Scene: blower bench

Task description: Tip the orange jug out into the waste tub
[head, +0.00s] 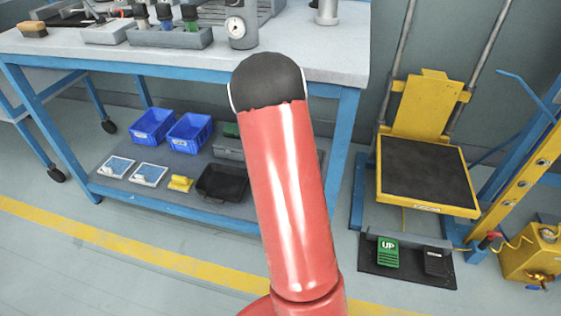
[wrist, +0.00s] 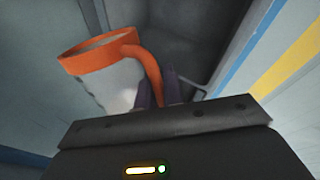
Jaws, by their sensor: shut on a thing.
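The orange jug (wrist: 84,63) shows in the wrist view at upper left, with an orange rim, an orange handle and a pale body below the rim. My gripper (wrist: 159,92) has dark purple fingers at the handle's lower end and is shut on it. The jug looks slanted in this view; I cannot tell its true tilt or what is inside. In the head view my red arm hides the gripper and jug. I cannot identify the waste tub for sure in either view.
A blue-framed bench (head: 330,62) carries a gauge canister (head: 238,30) and bottle rack (head: 172,37). Its lower shelf holds blue bins (head: 152,126), a black tray (head: 221,183) and a yellow item (head: 181,183). A yellow lift (head: 428,180) with a pedal (head: 388,252) stands right.

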